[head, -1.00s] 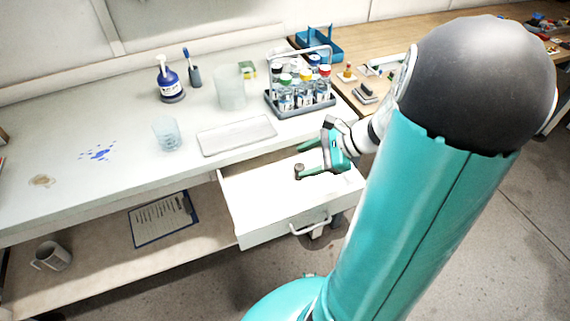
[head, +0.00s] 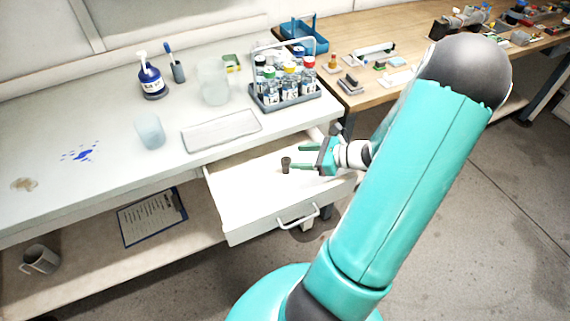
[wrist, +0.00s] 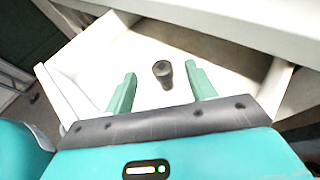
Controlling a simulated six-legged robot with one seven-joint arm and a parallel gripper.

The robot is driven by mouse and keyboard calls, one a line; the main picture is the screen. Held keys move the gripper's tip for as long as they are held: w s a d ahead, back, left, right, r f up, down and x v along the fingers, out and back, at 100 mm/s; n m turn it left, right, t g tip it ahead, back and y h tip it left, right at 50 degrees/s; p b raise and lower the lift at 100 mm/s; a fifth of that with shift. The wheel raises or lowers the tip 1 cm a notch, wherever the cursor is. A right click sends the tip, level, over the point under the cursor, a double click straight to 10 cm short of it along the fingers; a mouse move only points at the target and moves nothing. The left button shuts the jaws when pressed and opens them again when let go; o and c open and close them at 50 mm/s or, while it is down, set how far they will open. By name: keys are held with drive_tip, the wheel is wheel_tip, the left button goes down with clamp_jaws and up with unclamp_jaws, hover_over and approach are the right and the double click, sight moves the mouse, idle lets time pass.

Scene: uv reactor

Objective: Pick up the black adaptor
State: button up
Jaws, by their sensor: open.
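The black adaptor (head: 286,164) is a small dark cylinder standing upright in the open white drawer (head: 240,200). In the wrist view the adaptor (wrist: 163,72) lies ahead of my gripper (wrist: 160,85), between the lines of its two green fingers. My gripper (head: 301,157) is open and empty. In the head view it is over the drawer, to the right of the adaptor, with its fingers pointing left toward it. I cannot tell how high the fingers are above the drawer floor.
The drawer's front with its handle (head: 298,216) faces me, and its side walls rise around the adaptor. Above on the white bench stand a bottle rack (head: 285,95), a flat tray (head: 222,131) and a beaker (head: 150,131). The drawer floor around the adaptor is clear.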

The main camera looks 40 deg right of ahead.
sight(286, 165)
drive_tip(key=shift+f, duration=0.8)
drive_tip(key=shift+w+a+f, duration=0.1)
drive_tip(key=shift+w+f, duration=0.05)
drive_tip(key=shift+f, duration=0.15)
drive_tip(key=x, duration=0.7)
drive_tip(key=shift+w, duration=0.1)
drive_tip(key=shift+c, duration=0.3)
drive_tip(key=c, duration=1)
